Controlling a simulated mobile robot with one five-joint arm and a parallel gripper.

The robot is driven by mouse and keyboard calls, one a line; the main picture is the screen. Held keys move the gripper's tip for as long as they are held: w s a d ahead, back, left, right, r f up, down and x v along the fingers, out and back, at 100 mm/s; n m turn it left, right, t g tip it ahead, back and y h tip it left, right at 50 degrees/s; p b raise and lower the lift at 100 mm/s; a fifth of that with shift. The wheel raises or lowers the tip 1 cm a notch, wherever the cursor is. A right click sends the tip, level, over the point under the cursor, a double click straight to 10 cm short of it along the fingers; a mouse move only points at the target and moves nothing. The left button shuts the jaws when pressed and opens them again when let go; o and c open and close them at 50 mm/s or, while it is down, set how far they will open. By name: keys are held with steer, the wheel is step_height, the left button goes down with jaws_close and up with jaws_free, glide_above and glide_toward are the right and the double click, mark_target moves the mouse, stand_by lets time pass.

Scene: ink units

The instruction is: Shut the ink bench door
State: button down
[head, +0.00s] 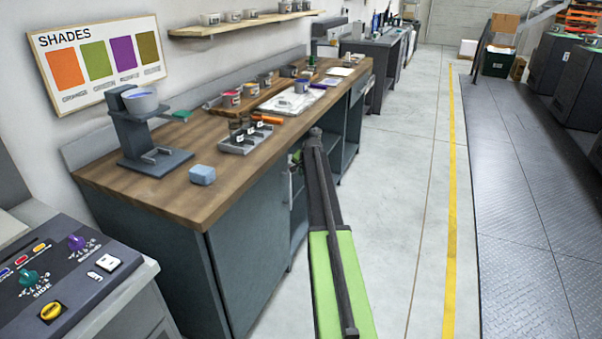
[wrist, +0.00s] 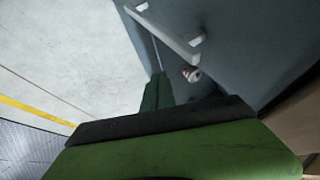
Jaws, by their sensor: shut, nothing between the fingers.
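The ink bench (head: 150,190) has a wooden top and dark grey-blue fronts. Its door (head: 250,255) is the near front panel, with a pale upright handle (head: 290,185) at its far edge. An open shelved bay shows beyond that edge. I cannot tell how far the door stands from its frame. In the wrist view, the bar handle (wrist: 165,35) crosses a grey panel (wrist: 255,45). My gripper (wrist: 157,92) is shut and empty, just below the handle in the picture. No contact is clear. In the head view, my arm hides most of the gripper (head: 314,134).
A control panel (head: 70,260) is at near left. The floor (head: 405,180) to the right is clear.

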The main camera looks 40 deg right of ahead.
steer(key=s+r+p, duration=0.8)
steer(key=s, duration=0.1)
steer(key=shift+d, duration=0.45)
steer(key=s+a+n+g+y+p, duration=0.1)
steer(key=s+a+n+p, duration=0.15)
steer(key=a, duration=1.25)
steer(key=s+a+n+g+y+p, duration=0.15)
steer(key=s+a+n, duration=0.25)
steer(key=a, duration=1.1)
steer(key=s+a+r+n+g+p, duration=0.1)
steer(key=s+a+n+g, duration=0.1)
steer(key=s+a, duration=0.7)
steer(key=s+a+r+n+g+p, duration=0.1)
steer(key=s+a+n, duration=0.4)
steer(key=a, duration=0.8)
steer(key=s+g+p, duration=0.1)
steer(key=s, duration=0.2)
steer(key=shift+s+a, duration=0.2)
steer(key=shift+s, duration=0.2)
